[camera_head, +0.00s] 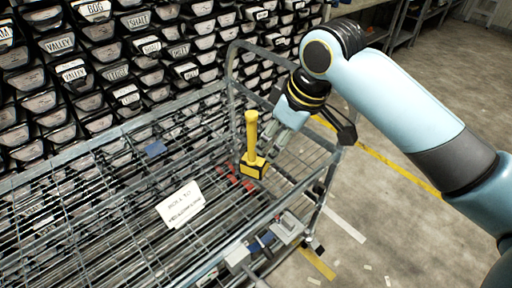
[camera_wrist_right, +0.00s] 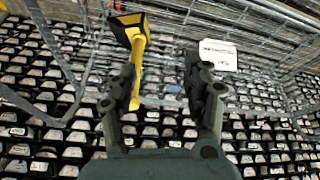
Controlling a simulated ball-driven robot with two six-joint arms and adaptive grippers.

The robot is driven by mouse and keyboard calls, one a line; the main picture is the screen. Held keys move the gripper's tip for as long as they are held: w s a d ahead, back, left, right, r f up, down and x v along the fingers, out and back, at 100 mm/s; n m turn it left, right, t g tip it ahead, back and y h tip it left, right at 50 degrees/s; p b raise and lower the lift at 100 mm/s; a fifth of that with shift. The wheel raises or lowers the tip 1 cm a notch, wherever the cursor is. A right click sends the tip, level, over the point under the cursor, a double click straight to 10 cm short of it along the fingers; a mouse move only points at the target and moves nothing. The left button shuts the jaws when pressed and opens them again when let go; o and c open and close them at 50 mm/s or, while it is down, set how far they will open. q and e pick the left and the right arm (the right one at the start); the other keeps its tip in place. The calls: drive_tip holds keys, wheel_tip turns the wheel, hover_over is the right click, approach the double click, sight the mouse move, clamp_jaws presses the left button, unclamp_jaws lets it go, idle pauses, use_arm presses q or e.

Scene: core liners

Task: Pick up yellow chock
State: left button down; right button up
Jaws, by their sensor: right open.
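The yellow chock (camera_head: 252,135) stands upright in the wire cart, its long yellow handle pointing up from a black and yellow base. My right gripper (camera_head: 281,138) is open, just to the right of the handle in the head view. In the right wrist view the chock (camera_wrist_right: 138,48) shows beyond the left finger of my right gripper (camera_wrist_right: 161,68), which partly overlaps the handle. The handle is not centred between the fingers, and I cannot tell whether they touch. My left gripper is not in view.
The wire cart (camera_head: 232,75) has raised mesh sides and a rail close to my right arm. A white printed card (camera_head: 180,204), red pieces (camera_head: 228,174) and a blue piece (camera_head: 155,148) lie in it. Racks of labelled bins (camera_head: 60,100) stand behind. Floor at right is open.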

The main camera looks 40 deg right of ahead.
drive_tip(key=n+y, duration=0.1)
approach(246, 124)
drive_tip(key=shift+w+d+f, duration=0.45)
drive_tip(key=shift+w+f, duration=0.1)
drive_tip(key=x, duration=0.4)
drive_tip(key=shift+w+a+f, duration=0.1)
drive_tip(key=shift+w+f, duration=0.1)
drive_tip(key=shift+f, duration=0.05)
drive_tip(key=p+x, duration=0.1)
drive_tip(key=x, duration=0.4)
drive_tip(key=shift+s+f+p, duration=0.1)
drive_tip(key=shift+p, duration=0.2)
drive_tip(key=shift+a+f, duration=0.1)
drive_tip(key=shift+f, duration=0.2)
drive_tip(key=shift+c, duration=0.4)
drive_tip(key=c, duration=0.9)
clamp_jaws()
drive_tip(key=shift+r, duration=0.1)
